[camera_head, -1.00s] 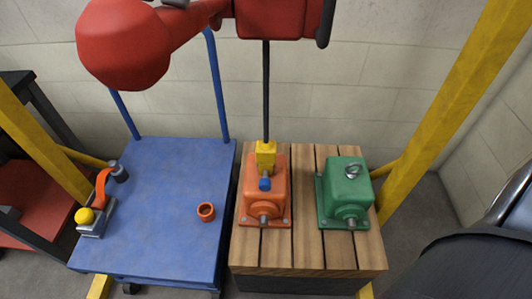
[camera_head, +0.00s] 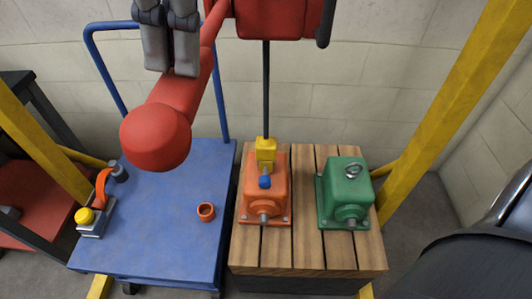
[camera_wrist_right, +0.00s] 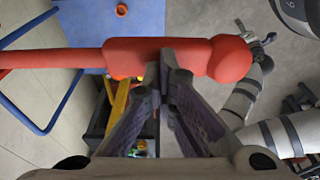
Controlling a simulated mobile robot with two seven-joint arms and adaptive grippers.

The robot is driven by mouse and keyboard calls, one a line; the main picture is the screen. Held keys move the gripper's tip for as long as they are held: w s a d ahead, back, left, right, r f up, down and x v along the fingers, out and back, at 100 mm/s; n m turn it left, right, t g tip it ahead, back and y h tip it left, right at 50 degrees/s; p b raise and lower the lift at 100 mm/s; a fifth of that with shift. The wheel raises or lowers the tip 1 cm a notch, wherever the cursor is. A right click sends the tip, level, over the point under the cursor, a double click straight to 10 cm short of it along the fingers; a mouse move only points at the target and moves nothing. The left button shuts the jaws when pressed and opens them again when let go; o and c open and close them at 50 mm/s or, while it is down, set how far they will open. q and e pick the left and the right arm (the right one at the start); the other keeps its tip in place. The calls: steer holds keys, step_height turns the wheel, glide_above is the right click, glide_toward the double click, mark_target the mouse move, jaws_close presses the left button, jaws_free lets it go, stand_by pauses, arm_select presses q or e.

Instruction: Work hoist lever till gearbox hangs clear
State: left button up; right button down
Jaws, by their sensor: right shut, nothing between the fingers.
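The red hoist lever (camera_head: 183,100) slopes down and left from the red hoist body (camera_head: 270,18) to its round knob (camera_head: 155,137). My right gripper (camera_head: 172,68) is shut and empty at the lever's upper side; whether it touches cannot be told. In the right wrist view its fingertips (camera_wrist_right: 166,62) lie over the lever beside the knob. The orange gearbox (camera_head: 268,188) is on the slatted wooden platform, under the yellow hook block (camera_head: 265,150) with a blue part; no clear gap shows below it. My left gripper (camera_wrist_right: 252,40) is small in the wrist view, jaws unclear.
A green gearbox (camera_head: 346,190) with a lifting eye stands right of the orange one on the wooden platform (camera_head: 308,250). A blue cart (camera_head: 170,240) at left carries an orange ring (camera_head: 206,211) and a yellow-knobbed device (camera_head: 90,220). Yellow posts (camera_head: 455,100) stand either side.

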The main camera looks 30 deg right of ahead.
steer(key=shift+f, duration=0.1)
steer(key=shift+s+d+x, duration=0.1)
steer(key=shift+d+x, duration=0.1)
steer(key=shift+x, duration=0.7)
steer(key=shift+s+d+x, duration=0.1)
steer(key=shift+d+x, duration=0.1)
steer(key=shift+x, duration=0.7)
steer(key=shift+s+d+x, duration=0.15)
steer(key=shift+x, duration=0.75)
steer(key=shift+f, duration=0.15)
steer(key=shift+s+d+x, duration=0.25)
steer(key=shift+d+x, duration=0.1)
steer(key=shift+x, duration=1.75)
steer(key=w+a+v, duration=0.1)
steer(key=v, duration=0.7)
steer(key=w+a+v, duration=0.1)
steer(key=a+v, duration=0.1)
steer(key=v, duration=0.7)
steer(key=shift+w+d+r, duration=0.3)
steer(key=shift+w+r, duration=0.2)
steer(key=shift+r, duration=0.15)
steer(key=shift+f, duration=0.15)
